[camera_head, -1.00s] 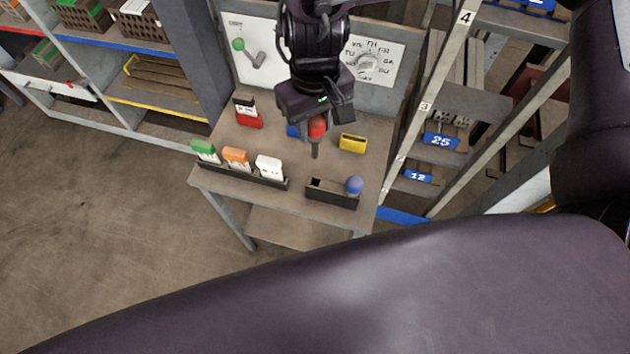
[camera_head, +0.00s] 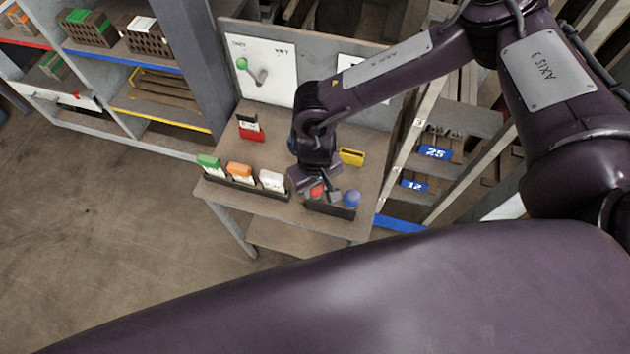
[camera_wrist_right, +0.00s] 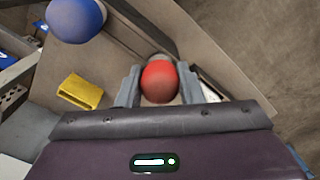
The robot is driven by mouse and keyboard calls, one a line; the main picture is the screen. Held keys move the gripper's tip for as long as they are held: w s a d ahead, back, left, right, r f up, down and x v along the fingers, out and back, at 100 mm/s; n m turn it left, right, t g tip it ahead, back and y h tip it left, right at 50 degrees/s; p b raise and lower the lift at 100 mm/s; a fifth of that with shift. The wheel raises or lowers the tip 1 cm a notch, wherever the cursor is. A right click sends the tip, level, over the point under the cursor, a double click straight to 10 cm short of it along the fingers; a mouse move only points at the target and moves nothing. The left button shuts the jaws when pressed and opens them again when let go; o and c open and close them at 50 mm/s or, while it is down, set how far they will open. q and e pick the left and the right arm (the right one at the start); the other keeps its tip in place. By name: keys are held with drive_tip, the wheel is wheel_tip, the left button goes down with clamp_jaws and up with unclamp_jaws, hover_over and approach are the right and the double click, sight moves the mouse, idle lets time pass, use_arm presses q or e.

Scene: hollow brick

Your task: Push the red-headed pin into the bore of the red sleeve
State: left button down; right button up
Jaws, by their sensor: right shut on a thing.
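The red-headed pin shows its round red head (camera_head: 317,190) in the head view, and the head (camera_wrist_right: 159,82) sits between the two fingers in the right wrist view. My right gripper (camera_head: 320,193) is shut on it, over the left part of a dark pin tray (camera_head: 331,209) at the table's front. The pin's shank is hidden, so I cannot tell whether it is inside the tray. The red block (camera_head: 252,135), which looks like the red sleeve, stands at the back left of the table with a white-and-dark piece on top; its bore is not visible. My left gripper is not in view.
A blue-headed pin (camera_head: 351,199) stands at the tray's right end, close to my right gripper. A yellow block (camera_head: 351,156) lies behind it. A rack with green, orange and white blocks (camera_head: 240,172) lines the front left. The table between rack and red block is clear.

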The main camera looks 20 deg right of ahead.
drive_tip(key=shift+f, duration=0.1)
drive_tip(key=shift+f, duration=0.25)
drive_tip(key=o, duration=1)
drive_tip(key=shift+b, duration=0.3)
drive_tip(key=shift+r+b, duration=0.25)
drive_tip(key=shift+b, duration=0.3)
drive_tip(key=r, duration=0.2)
drive_tip(key=r+b, duration=0.1)
drive_tip(key=r, duration=0.1)
drive_tip(key=w+r+b, duration=0.1)
drive_tip(key=r, duration=0.1)
drive_tip(key=shift+d+r, duration=0.25)
drive_tip(key=shift+r, duration=0.5)
